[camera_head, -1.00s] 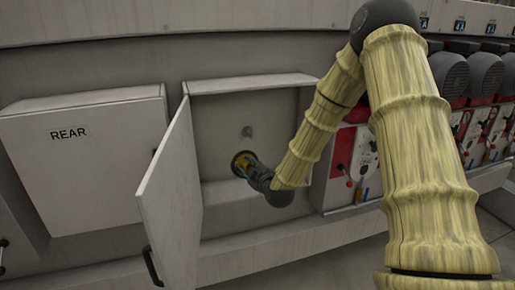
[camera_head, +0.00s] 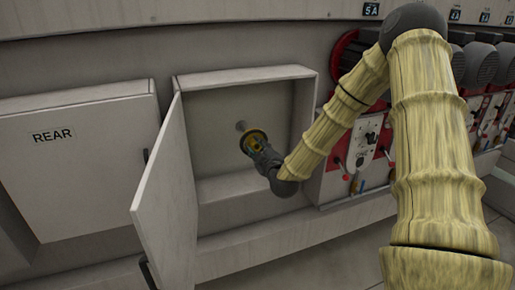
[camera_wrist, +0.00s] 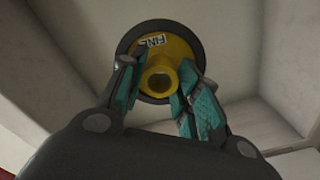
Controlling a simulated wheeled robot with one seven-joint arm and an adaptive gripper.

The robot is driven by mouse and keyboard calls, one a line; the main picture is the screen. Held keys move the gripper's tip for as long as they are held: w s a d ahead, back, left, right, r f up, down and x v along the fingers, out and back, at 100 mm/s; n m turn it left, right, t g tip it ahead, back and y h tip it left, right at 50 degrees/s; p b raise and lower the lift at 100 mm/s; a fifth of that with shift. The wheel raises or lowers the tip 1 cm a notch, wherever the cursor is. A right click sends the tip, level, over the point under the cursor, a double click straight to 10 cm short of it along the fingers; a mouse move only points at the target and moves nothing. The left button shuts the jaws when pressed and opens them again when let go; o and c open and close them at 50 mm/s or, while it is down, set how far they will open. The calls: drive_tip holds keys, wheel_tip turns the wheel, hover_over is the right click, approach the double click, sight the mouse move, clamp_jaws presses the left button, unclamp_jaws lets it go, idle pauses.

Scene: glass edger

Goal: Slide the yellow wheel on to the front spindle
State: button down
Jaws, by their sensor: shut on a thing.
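The yellow wheel (camera_head: 247,140), with a dark rim, is held in my gripper (camera_head: 258,149) inside the open cabinet. In the wrist view the wheel (camera_wrist: 184,49) shows a "FINE" label and a round hub with a central hole. The teal-padded fingers of my gripper (camera_wrist: 155,88) are shut on the hub from both sides. The spindle (camera_head: 240,126) is a small grey stub on the cabinet's back wall, just above and left of the wheel in the head view. The wheel appears apart from it, but the depth between them is hard to tell. The spindle is hidden in the wrist view.
The open cabinet (camera_head: 245,77) has side walls and a bottom ledge around my gripper. Its door (camera_head: 168,205) stands swung open at the left. A shut cabinet marked REAR (camera_head: 80,165) is farther left. Red-and-white control panels (camera_head: 350,160) stand at the right.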

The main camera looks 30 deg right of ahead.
drive_tip(key=shift+a+n, duration=0.1)
drive_tip(key=shift+n, duration=0.2)
drive_tip(key=b, duration=0.2)
approach(245, 130)
drive_tip(key=shift+x, duration=1.4)
drive_tip(key=shift+f, duration=0.35)
drive_tip(key=shift+b, duration=0.5)
idle(0.6)
drive_tip(key=shift+b+x, duration=1)
drive_tip(key=shift+x, duration=2.7)
idle(0.4)
drive_tip(key=c, duration=1)
unclamp_jaws()
